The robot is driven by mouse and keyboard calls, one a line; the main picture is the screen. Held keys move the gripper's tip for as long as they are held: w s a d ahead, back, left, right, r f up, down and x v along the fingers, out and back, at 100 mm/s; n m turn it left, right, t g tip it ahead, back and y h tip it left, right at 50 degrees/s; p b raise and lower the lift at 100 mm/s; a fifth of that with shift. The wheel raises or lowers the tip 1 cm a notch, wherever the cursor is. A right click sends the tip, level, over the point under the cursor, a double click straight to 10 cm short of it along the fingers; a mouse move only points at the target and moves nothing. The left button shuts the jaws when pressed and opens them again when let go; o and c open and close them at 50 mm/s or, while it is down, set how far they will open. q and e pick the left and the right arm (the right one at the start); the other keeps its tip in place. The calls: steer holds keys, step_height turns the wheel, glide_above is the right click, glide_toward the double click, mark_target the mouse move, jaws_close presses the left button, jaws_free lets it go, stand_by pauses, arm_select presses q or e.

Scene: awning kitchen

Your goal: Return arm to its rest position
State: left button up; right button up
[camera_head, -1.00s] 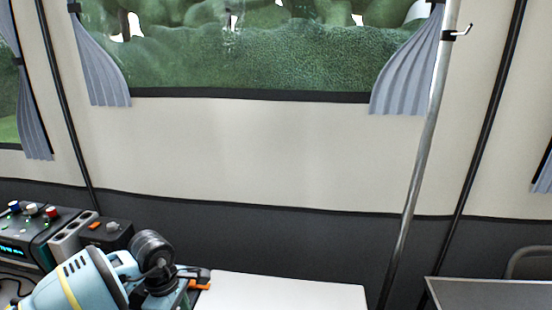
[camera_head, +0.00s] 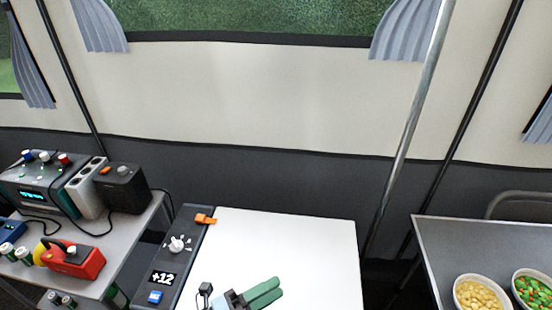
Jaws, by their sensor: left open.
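My left gripper (camera_head: 281,287) is at the bottom edge of the head view, over the front of a white flat top (camera_head: 285,238). Its two green fingers point right and lie close side by side, with a narrow gap between them. Nothing shows between the fingers. A small black part and a light blue part of my left arm show behind the fingers. The rest of that arm is below the picture. My right gripper is not in view.
Left of the white top is a dark control panel (camera_head: 172,262) with a knob and a "+12" display. A grey table (camera_head: 104,236) carries devices and a red tool (camera_head: 84,262). At right, a metal table (camera_head: 460,240) holds two food bowls (camera_head: 482,295). A pole (camera_head: 405,135) stands between.

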arm_select(q)
steer(key=s+a+f+n+t+y+p, duration=0.1)
steer(key=s+a+f+n+t+y, duration=0.2)
steer(key=a+n+y, duration=0.5)
steer(key=s+a+f+n+t+y+p, duration=0.15)
steer(key=s+a+f+n+y, duration=0.35)
steer(key=n, duration=0.7)
steer(key=s+a+f+n+g+y, duration=0.1)
steer(key=s+a+f+n+g, duration=0.1)
steer(key=s+f+n, duration=0.2)
steer(key=s+a+f+n+g+y, duration=0.1)
steer(key=s+a+f+n+g, duration=0.2)
steer(key=s, duration=0.6)
steer(key=shift+s+a+f+n, duration=0.35)
steer(key=shift+f+n, duration=0.45)
steer(key=shift+n, duration=0.2)
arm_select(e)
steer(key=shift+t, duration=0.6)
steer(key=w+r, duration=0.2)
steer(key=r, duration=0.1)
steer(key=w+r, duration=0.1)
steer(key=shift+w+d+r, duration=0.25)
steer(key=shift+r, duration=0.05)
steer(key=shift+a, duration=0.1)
